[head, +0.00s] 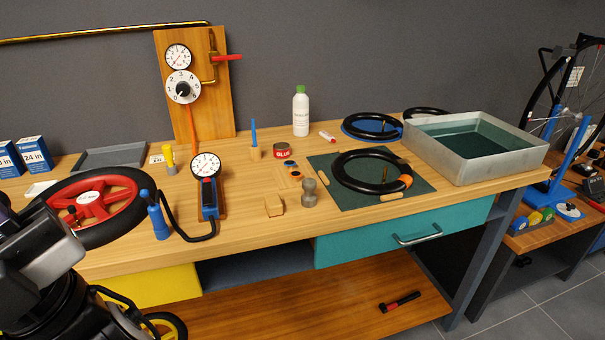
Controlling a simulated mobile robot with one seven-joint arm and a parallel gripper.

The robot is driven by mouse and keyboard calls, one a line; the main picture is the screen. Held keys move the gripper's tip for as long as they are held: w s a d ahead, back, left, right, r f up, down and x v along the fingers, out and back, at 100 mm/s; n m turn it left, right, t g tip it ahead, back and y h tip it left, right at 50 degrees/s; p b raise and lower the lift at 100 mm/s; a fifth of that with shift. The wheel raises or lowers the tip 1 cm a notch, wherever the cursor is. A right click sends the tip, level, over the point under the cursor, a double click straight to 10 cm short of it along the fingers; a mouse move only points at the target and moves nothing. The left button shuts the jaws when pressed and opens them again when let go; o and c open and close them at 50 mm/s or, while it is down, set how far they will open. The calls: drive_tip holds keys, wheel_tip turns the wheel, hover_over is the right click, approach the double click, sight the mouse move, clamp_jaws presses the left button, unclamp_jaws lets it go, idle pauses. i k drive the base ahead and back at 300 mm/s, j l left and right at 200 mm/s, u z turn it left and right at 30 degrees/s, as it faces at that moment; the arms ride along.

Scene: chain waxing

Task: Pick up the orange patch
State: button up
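Small orange pieces (291,167) lie on the workbench just below the red glue tin (283,150), with dark spots among them. They are too small to tell apart clearly, but look like patches. Another orange piece (405,181) sits on the right side of the black inner tube (372,185) on the dark green mat (330,166); I cannot tell whether it is a patch or part of the tube. My arm fills the lower left corner, well away from these pieces. No gripper fingertips can be made out.
A wooden block (274,206) and a grey metal cylinder (309,193) stand in front of the orange pieces. A gauge on a blue stand (208,192) is to their left. A metal basin (474,146) is at the right.

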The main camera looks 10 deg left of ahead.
sight(294, 174)
drive_tip(key=i+l+u, duration=0.2)
drive_tip(key=l+u, duration=0.25)
drive_tip(key=l, duration=0.7)
drive_tip(key=l+u, duration=0.45)
drive_tip(key=l, duration=0.7)
drive_tip(key=i, duration=1)
